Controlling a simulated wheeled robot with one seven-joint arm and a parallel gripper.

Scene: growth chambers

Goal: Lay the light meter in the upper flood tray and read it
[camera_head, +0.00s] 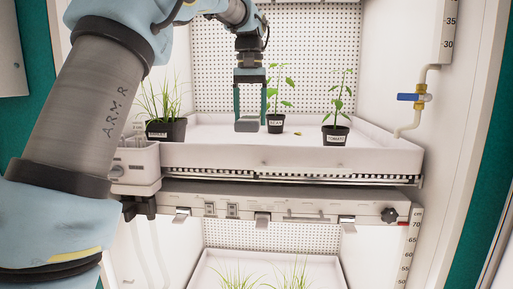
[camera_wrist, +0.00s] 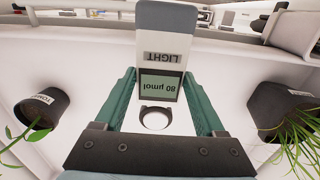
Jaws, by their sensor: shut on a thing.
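The light meter (camera_wrist: 163,50) is a pale slab with a grey end, a label reading LIGHT and a display showing 80 µmol, upside down in the wrist view. A round white sensor with a dark rim lies at its near end. My gripper (camera_wrist: 160,78) has its green fingers on both sides of the meter, shut on it. In the head view my gripper (camera_head: 250,112) points down into the upper flood tray (camera_head: 290,157), with the meter's grey end (camera_head: 248,126) low between the fingers. I cannot tell whether the meter touches the tray floor.
A grass pot (camera_head: 166,132) stands left of my gripper, a bean pot (camera_head: 276,124) close at its right, and a tomato pot (camera_head: 335,136) farther right. A blue-handled valve (camera_head: 412,97) is on the right wall. A lower tray (camera_head: 270,262) sits below.

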